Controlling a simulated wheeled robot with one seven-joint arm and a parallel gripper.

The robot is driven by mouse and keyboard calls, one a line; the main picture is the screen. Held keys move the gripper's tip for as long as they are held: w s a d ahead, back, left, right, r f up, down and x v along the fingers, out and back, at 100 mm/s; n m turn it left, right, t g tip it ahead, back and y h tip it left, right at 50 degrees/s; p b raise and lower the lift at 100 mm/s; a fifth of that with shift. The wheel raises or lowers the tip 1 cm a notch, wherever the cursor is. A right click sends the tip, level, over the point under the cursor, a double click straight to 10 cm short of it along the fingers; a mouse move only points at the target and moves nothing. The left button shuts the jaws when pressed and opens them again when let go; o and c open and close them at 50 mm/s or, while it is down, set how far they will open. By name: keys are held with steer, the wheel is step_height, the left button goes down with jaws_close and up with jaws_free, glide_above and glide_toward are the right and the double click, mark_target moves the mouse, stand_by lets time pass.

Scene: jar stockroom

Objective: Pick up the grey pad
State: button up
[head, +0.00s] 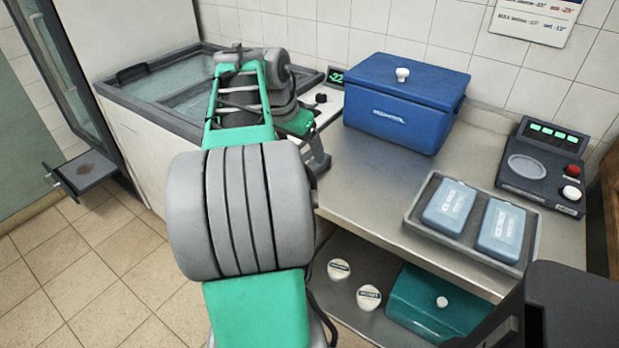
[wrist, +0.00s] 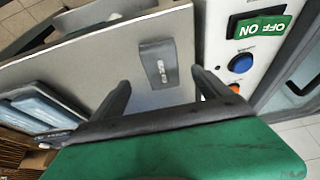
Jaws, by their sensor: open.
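The grey pad (wrist: 158,63) is a small dark grey rectangle with a pale label. It lies on the steel counter (wrist: 105,50) near the edge by the white panel in the wrist view. My gripper (wrist: 160,80) is open, and its two dark fingers show on either side of the pad's near end in the picture. No contact with the pad can be made out. In the head view my gripper (head: 314,150) is at the counter's left end, partly behind my own arm. I cannot see the pad in the head view.
A blue cooler box (head: 405,100) stands at the back of the counter. A grey tray (head: 413,222) holds two blue ice packs, near a dark scale (head: 540,165). A glass-topped freezer (head: 120,95) is at left. The white panel (wrist: 220,35) has buttons. Mid-counter is clear.

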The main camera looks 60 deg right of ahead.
mark_target(309, 161)
steer(key=x, duration=0.3)
steer(key=d+x, duration=0.1)
steer(key=x, duration=0.3)
steer(key=shift+d+f+b, duration=0.1)
steer(key=shift+d+b, duration=0.05)
steer(key=shift+b, duration=0.2)
steer(key=c, duration=1.5)
steer(key=shift+r, duration=0.4)
step_height(309, 161, up, 3)
steer(key=shift+w+f+p, duration=0.1)
steer(key=shift+f+p, duration=0.05)
steer(key=shift+p, duration=0.25)
steer(key=w+a+r+p, duration=0.3)
steer(key=w+a+r, duration=0.6)
steer(key=w, duration=0.1)
steer(key=shift+a+r+p, duration=0.3)
steer(key=shift+a, duration=0.05)
